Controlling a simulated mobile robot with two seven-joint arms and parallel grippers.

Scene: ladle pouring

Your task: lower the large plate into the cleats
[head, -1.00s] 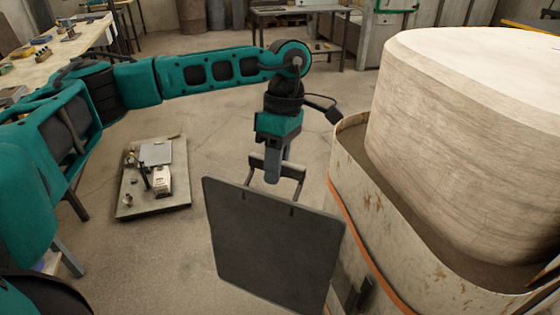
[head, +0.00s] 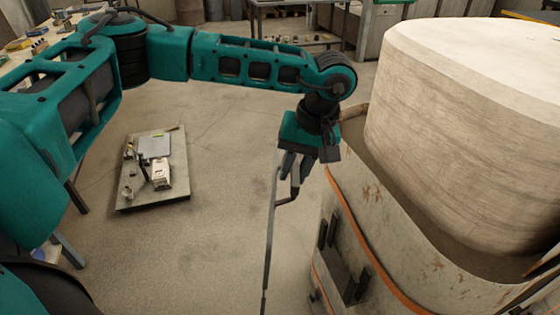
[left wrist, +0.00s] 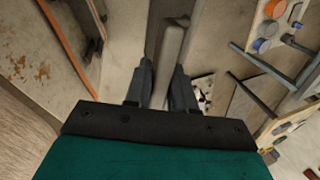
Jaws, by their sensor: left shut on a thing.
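The large plate (head: 268,245) is dark grey and hangs upright in the head view, seen almost edge-on. My left gripper (head: 293,172) is shut on the plate's handle (head: 286,198), on the plate's right side near its top. The gripper also shows in the left wrist view (left wrist: 160,85), its fingers around a grey bar. The dark cleats (head: 345,272) are fixed to the side wall of the large vat, to the right of the plate and apart from it. The plate's lower end runs near the bottom of the head view. My right gripper is not in view.
The vat (head: 420,240) has a rusty pale wall with an orange band, and holds a big pale block (head: 460,110). A low board (head: 180,185) with small items lies on the floor at left. Open floor lies between the board and the plate.

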